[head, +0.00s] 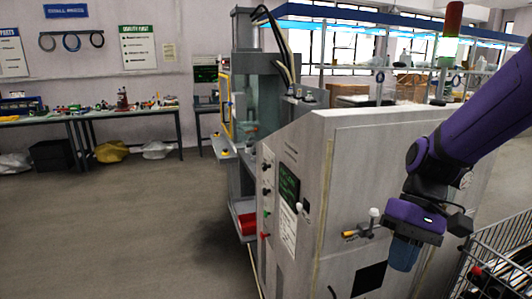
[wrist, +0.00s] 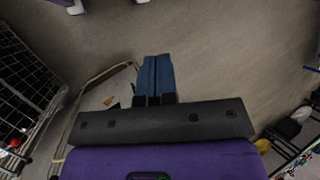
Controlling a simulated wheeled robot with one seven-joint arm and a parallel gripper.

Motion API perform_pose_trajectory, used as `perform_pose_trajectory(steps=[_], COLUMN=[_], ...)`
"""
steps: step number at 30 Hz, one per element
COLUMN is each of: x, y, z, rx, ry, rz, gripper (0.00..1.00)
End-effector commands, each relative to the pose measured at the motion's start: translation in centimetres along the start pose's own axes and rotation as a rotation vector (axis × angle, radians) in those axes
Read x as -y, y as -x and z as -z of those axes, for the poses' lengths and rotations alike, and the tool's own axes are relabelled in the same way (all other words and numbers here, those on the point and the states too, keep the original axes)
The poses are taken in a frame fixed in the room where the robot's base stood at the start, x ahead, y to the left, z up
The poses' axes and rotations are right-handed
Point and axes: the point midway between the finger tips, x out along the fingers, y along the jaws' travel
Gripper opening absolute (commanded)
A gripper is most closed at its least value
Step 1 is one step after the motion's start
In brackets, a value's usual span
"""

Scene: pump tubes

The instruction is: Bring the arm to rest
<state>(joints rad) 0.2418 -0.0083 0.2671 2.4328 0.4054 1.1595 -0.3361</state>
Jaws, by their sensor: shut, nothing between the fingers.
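My purple arm reaches in from the right in the head view. My gripper (head: 403,258) points down in front of the side panel of a large grey machine (head: 335,180). Its blue fingers are together and hold nothing. In the wrist view the blue fingers (wrist: 156,75) lie side by side, closed, over bare floor.
A wire basket (head: 500,255) stands at the lower right, close to my gripper, and also shows in the wrist view (wrist: 25,95). A workbench (head: 85,115) with small parts stands along the left wall. The floor (head: 120,225) at the left is clear.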

Motion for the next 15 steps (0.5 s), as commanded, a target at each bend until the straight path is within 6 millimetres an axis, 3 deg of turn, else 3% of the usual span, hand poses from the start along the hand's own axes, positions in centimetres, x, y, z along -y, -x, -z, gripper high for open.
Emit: perform_pose_trajectory(steps=[15], x=[-0.3], y=[7.2], z=[-7.0], rx=[-0.478], ry=[-0.014], rz=[-0.319], gripper=[0.0])
